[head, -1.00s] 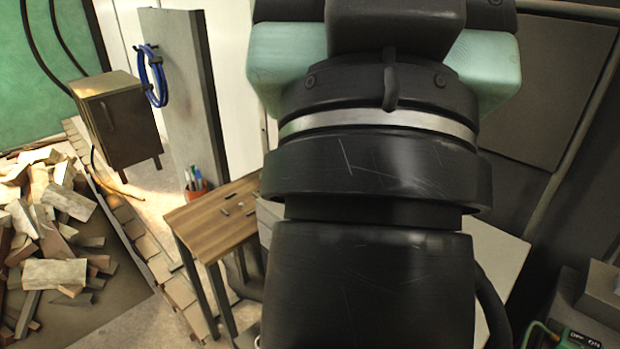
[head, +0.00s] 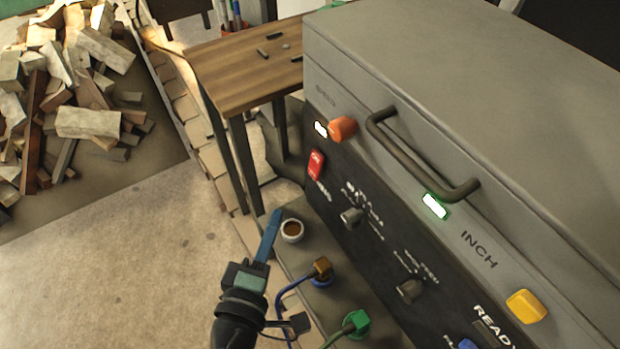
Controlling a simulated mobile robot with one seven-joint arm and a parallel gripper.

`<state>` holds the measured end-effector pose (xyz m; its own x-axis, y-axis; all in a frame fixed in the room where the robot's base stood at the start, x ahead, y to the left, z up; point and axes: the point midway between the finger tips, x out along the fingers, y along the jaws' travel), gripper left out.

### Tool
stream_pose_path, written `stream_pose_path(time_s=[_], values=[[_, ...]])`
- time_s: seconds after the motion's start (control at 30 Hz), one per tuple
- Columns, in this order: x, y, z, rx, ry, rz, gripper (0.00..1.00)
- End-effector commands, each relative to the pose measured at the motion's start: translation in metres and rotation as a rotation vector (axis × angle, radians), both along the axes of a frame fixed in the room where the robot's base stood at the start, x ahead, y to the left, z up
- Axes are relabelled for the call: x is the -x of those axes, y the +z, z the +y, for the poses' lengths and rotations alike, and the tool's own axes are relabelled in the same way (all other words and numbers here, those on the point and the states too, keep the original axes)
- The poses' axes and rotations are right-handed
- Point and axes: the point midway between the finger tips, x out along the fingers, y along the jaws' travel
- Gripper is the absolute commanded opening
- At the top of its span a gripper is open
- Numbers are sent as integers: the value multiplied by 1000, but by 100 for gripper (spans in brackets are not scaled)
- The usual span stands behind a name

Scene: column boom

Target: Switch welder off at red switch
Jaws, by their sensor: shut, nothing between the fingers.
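The welder (head: 470,85) is a large grey box with a black front panel, filling the right of the head view. A red rocker switch (head: 316,165) sits on the far left of the panel, below an orange knob (head: 342,128) and a small lit white window. I cannot tell which way the rocker is pressed. My gripper (head: 272,222) shows in front of the panel at lower centre. Its narrow blue fingers are together and empty, pointing up the picture. The tips are apart from the switch, below and left of it in the picture.
A dark curved handle (head: 425,155) spans the welder's front beside a green-lit window. Grey knobs, a yellow button (head: 526,306) and plugged blue and green cables are nearby. A small cup (head: 291,232) stands by my fingertips. A wooden table (head: 235,65) stands behind; scrap wood lies left.

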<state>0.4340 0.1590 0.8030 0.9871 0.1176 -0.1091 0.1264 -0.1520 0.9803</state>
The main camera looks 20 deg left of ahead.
Motion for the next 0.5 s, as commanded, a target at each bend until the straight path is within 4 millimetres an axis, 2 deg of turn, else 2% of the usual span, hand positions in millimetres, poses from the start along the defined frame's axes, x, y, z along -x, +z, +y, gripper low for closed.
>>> stream_pose_path(time_s=[0.03,0.1,0.5], values=[[6,-13,2,26,12,9,0],[10,-16,4,46,20,11,0],[6,-14,3,46,17,9,0]])
